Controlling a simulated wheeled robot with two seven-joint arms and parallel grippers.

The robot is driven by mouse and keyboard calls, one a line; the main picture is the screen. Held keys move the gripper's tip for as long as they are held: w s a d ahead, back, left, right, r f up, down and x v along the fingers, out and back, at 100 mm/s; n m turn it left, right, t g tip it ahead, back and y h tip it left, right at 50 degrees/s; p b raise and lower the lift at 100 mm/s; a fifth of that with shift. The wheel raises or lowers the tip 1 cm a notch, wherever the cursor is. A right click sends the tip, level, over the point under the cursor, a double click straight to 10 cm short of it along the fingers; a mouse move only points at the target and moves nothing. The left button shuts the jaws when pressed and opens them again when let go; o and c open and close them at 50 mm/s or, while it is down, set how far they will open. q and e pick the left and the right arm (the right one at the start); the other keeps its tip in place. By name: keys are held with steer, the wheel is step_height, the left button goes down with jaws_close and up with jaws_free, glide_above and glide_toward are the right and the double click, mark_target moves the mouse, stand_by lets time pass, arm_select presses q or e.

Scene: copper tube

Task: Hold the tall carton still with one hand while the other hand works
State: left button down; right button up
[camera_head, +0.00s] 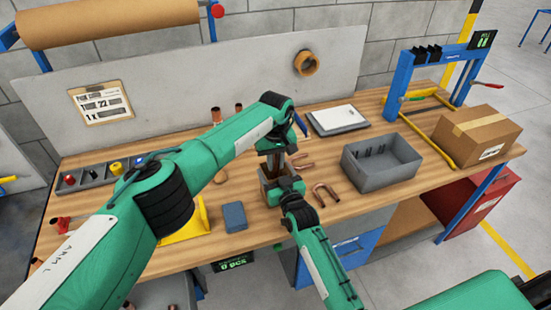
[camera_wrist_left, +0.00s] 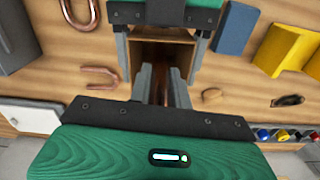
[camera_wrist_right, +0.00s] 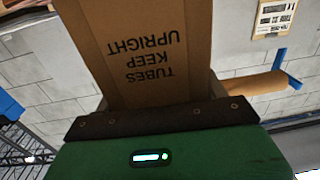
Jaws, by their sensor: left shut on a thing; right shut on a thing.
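The tall brown carton (camera_head: 266,174) stands upright on the bench, its open top facing up in the left wrist view (camera_wrist_left: 178,53). Its printed side, "TUBES KEEP UPRIGHT", fills the right wrist view (camera_wrist_right: 150,50). My right gripper (camera_head: 284,182) is shut on the carton, with one finger on each side. My left gripper (camera_head: 276,160) points down over the carton's opening. In the left wrist view its fingers (camera_wrist_left: 165,85) are closed on a thin copper tube (camera_wrist_left: 165,76), mostly hidden between them. I cannot tell how deep the tube sits.
U-shaped copper tubes (camera_head: 326,194) lie right of the carton. A blue block (camera_head: 235,216) and yellow holder (camera_head: 187,229) lie left.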

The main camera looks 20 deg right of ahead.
arm_select(q)
steer(key=c, duration=1.2)
jaws_free()
step_height(320, 180, up, 12)
steer(key=shift+f, duration=0.1)
arm_select(e)
steer(key=o, duration=1.1)
steer(key=shift+s, duration=0.1)
steer(key=s, duration=0.8)
steer(key=s+d, duration=0.1)
steer(key=s, duration=0.2)
steer(key=shift+s, duration=0.4)
